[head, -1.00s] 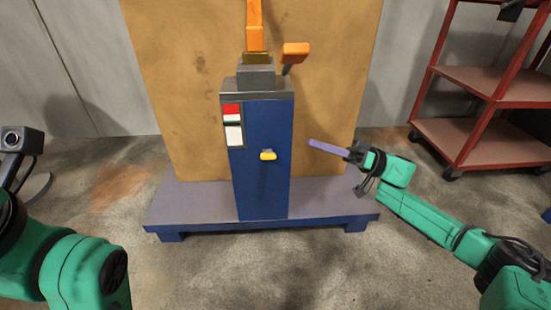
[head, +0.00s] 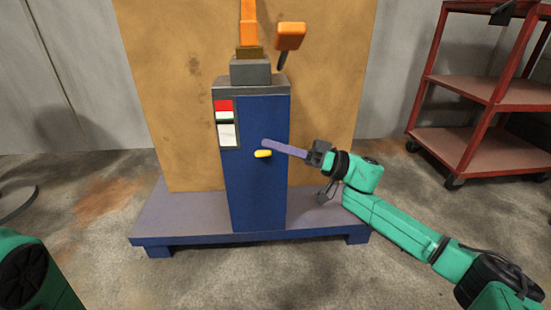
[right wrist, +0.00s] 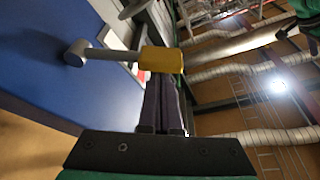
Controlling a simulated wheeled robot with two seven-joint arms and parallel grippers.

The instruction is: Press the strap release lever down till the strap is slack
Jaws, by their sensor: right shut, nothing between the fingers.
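A blue post (head: 256,195) stands in front of a tan crate. On its front face is a yellow-handled lever (head: 263,154); in the right wrist view its yellow handle (right wrist: 161,60) sits on a grey arm. An orange strap (head: 248,25) runs up from a grey block on the post's top, with an orange-handled lever (head: 290,36) to its right. I cannot tell by label which lever is the strap release. My right gripper (head: 266,143) is shut and empty, its fingertips right by the yellow handle; contact is unclear. My left gripper is out of view.
The tan crate (head: 165,90) and blue post stand on a low blue pallet (head: 180,215). A red shelf cart (head: 480,150) stands at the right. A red, green and white label (head: 224,106) is on the post. Open floor lies in front.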

